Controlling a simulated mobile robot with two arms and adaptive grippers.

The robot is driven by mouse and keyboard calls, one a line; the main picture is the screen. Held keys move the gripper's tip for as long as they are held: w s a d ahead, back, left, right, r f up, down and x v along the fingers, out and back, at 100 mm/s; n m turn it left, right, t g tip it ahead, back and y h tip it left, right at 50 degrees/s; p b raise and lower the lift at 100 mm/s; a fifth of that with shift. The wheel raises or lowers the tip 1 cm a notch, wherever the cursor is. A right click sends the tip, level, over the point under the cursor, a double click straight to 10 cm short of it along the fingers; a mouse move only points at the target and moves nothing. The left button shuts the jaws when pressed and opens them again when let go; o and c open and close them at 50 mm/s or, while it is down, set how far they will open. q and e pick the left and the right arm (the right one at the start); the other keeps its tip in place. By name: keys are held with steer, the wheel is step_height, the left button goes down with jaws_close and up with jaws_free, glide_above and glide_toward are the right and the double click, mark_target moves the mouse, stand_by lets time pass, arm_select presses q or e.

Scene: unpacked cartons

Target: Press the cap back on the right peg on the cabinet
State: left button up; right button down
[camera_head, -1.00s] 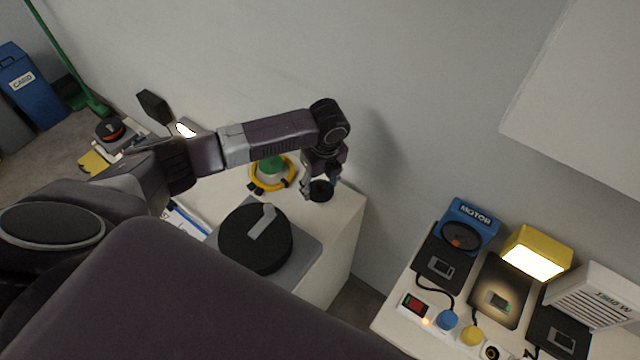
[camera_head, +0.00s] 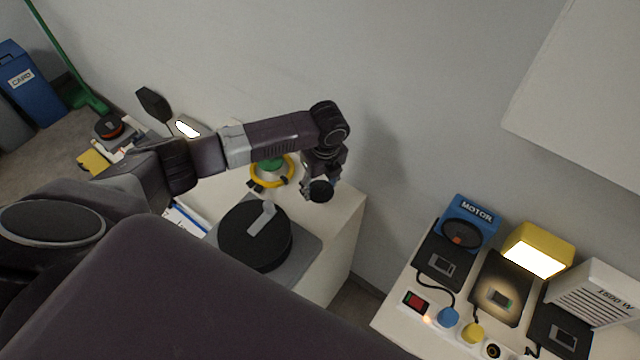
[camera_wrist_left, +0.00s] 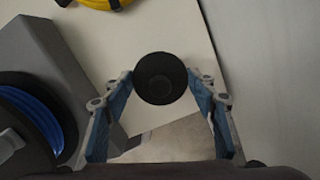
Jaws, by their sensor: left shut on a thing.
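My left gripper (camera_head: 320,186) is shut on a round black cap (camera_head: 321,191) over the right part of the white cabinet (camera_head: 338,222). In the left wrist view the cap (camera_wrist_left: 160,78) is a dark cup shape between the tips of the blue-padded fingers (camera_wrist_left: 160,88). I cannot tell how far it is from the cabinet top. I cannot make out the right peg in either view. My right gripper is not in view.
On the cabinet are a black reel (camera_head: 255,237) with a grey crank and a green piece in a yellow ring (camera_head: 272,167). A wall stands close behind. A separate bench (camera_head: 395,312) at right holds a blue motor box (camera_head: 468,222) and a lit yellow lamp (camera_head: 537,250).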

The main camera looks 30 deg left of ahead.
arm_select(q)
steer(key=shift+f, duration=0.1)
steer(key=o, duration=1.8)
steer(key=shift+r+p, duration=3.55)
steer(key=shift+p, duration=0.3)
